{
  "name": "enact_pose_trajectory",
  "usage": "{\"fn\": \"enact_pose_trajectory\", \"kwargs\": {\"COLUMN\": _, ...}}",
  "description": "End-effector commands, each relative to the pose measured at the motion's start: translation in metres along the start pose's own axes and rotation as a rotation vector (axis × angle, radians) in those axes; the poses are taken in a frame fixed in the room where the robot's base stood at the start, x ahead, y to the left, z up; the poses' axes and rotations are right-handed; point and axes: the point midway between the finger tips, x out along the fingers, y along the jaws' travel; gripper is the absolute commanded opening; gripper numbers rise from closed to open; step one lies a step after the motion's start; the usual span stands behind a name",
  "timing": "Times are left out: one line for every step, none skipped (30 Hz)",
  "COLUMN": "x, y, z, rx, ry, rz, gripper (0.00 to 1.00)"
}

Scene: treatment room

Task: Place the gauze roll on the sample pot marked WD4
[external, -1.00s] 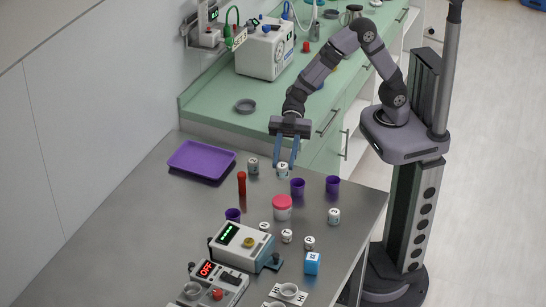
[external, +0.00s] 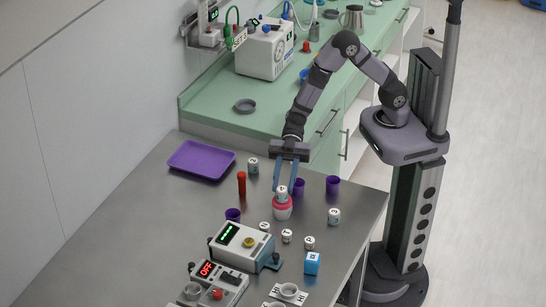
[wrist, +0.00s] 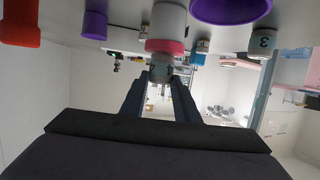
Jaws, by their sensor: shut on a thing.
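My gripper (external: 284,188) is shut on a small white roll (external: 282,191) with a dark mark on top, which I take as the gauze roll. It also shows between the two fingers (wrist: 160,76) in the wrist view, as a greyish cylinder (wrist: 161,62). A white sample pot (external: 282,213) with a pink lid is directly under the roll. In the wrist view the pot (wrist: 168,20) hangs inverted, its pink lid close to the roll; I cannot tell whether they touch. No WD4 marking is legible on the pot.
Purple cups (external: 333,184) and several white marked cylinders (external: 334,216) stand around the pot. A red tube (external: 241,185) is to its left. A purple tray (external: 201,160) lies at the back left. Devices (external: 245,245) and a blue cube (external: 312,263) are in front.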

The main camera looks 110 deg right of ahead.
Motion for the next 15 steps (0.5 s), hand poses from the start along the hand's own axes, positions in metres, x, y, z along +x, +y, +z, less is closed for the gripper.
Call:
{"fn": "enact_pose_trajectory", "kwargs": {"x": 0.0002, "y": 0.0002, "z": 0.0003, "rx": 0.000, "ry": 0.001, "rz": 0.000, "gripper": 0.07}}
{"fn": "enact_pose_trajectory", "kwargs": {"x": 0.0002, "y": 0.0002, "z": 0.0002, "rx": 0.000, "ry": 0.001, "rz": 0.000, "gripper": 0.07}}
{"fn": "enact_pose_trajectory", "kwargs": {"x": 0.0002, "y": 0.0002, "z": 0.0001, "rx": -0.001, "ry": 0.001, "rz": 0.000, "gripper": 0.07}}
{"fn": "enact_pose_trajectory", "kwargs": {"x": 0.0001, "y": 0.0002, "z": 0.0000, "rx": -0.001, "ry": 0.001, "rz": 0.000, "gripper": 0.07}}
{"fn": "enact_pose_trajectory", "kwargs": {"x": 0.0001, "y": 0.0002, "z": 0.0000, "rx": -0.001, "ry": 0.001, "rz": 0.000, "gripper": 0.07}}
{"fn": "enact_pose_trajectory", "kwargs": {"x": 0.0001, "y": 0.0002, "z": 0.0000, "rx": 0.000, "ry": 0.001, "rz": 0.000, "gripper": 0.07}}
{"fn": "enact_pose_trajectory", "kwargs": {"x": 0.0002, "y": 0.0002, "z": 0.0002, "rx": 0.000, "ry": 0.001, "rz": 0.000, "gripper": 0.07}}
{"fn": "enact_pose_trajectory", "kwargs": {"x": 0.0003, "y": 0.0002, "z": 0.0006, "rx": 0.000, "ry": 0.001, "rz": 0.000, "gripper": 0.07}}
{"fn": "enact_pose_trajectory", "kwargs": {"x": 0.0006, "y": 0.0001, "z": 0.0015, "rx": 0.000, "ry": 0.000, "rz": 0.000, "gripper": 0.07}}
{"fn": "enact_pose_trajectory", "kwargs": {"x": 0.0009, "y": 0.0001, "z": 0.0025, "rx": 0.000, "ry": 0.000, "rz": 0.000, "gripper": 0.07}}
{"fn": "enact_pose_trajectory", "kwargs": {"x": 0.0012, "y": 0.0001, "z": 0.0034, "rx": 0.000, "ry": 0.000, "rz": 0.000, "gripper": 0.07}}
{"fn": "enact_pose_trajectory", "kwargs": {"x": 0.0011, "y": 0.0002, "z": 0.0032, "rx": 0.000, "ry": 0.000, "rz": 0.000, "gripper": 0.33}}
{"fn": "enact_pose_trajectory", "kwargs": {"x": 0.0010, "y": 0.0002, "z": 0.0029, "rx": 0.000, "ry": 0.000, "rz": 0.000, "gripper": 0.40}}
{"fn": "enact_pose_trajectory", "kwargs": {"x": 0.0009, "y": 0.0002, "z": 0.0028, "rx": 0.000, "ry": 0.000, "rz": 0.000, "gripper": 0.47}}
{"fn": "enact_pose_trajectory", "kwargs": {"x": 0.0009, "y": 0.0002, "z": 0.0028, "rx": 0.000, "ry": 0.000, "rz": 0.000, "gripper": 0.47}}
